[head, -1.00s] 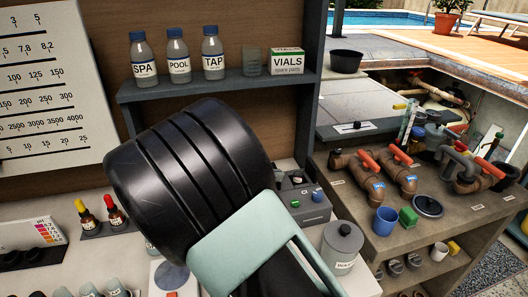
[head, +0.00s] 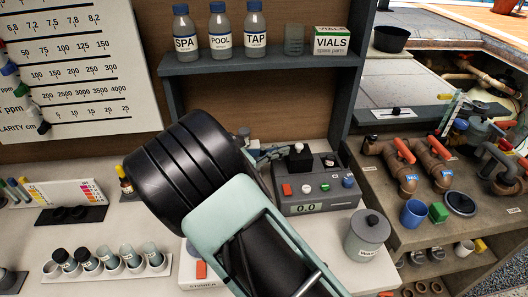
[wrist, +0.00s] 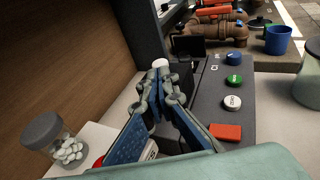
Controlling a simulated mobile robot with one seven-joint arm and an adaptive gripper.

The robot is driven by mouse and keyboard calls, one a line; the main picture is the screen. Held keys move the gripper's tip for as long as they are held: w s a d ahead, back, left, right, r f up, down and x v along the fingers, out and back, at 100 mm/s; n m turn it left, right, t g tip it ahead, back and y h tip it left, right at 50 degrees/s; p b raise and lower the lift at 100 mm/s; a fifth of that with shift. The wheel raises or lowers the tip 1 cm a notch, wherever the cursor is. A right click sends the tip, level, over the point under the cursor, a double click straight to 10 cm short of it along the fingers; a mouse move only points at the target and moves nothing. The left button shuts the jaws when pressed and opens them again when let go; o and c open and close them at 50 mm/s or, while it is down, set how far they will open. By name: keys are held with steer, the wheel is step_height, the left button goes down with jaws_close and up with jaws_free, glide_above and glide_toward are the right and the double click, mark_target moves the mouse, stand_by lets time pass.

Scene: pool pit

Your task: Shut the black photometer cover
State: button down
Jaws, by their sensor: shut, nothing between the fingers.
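The photometer (head: 318,203) is a grey box with a display and red, white, green and blue buttons; it also shows in the wrist view (wrist: 225,115). Its black cover (wrist: 190,46) appears raised in the wrist view, standing up from the box's top. A white-topped piece (wrist: 160,62) is beside it, just past my fingertips. My gripper (wrist: 160,75) is shut and empty, over the photometer's left part. In the head view, my arm hides much of the gripper (head: 264,152). Whether the fingertips touch anything is unclear.
A lidded grey pot (head: 367,236) stands right of the photometer. A row of vials (head: 108,262) is at the front left. A shelf (head: 262,64) with bottles and a vials box is above. A jar of white tablets (wrist: 65,145) stands at left in the wrist view.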

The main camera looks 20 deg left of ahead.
mark_target(296, 147)
steer(key=shift+x, duration=1.55)
steer(key=w+d, duration=0.1)
steer(key=d, duration=0.2)
steer(key=w+d, duration=0.2)
steer(key=d, duration=0.1)
steer(key=w+d, duration=0.1)
steer(key=d, duration=0.3)
steer(key=shift+w+d, duration=0.1)
steer(key=shift+w, duration=0.3)
steer(key=shift+r, duration=0.1)
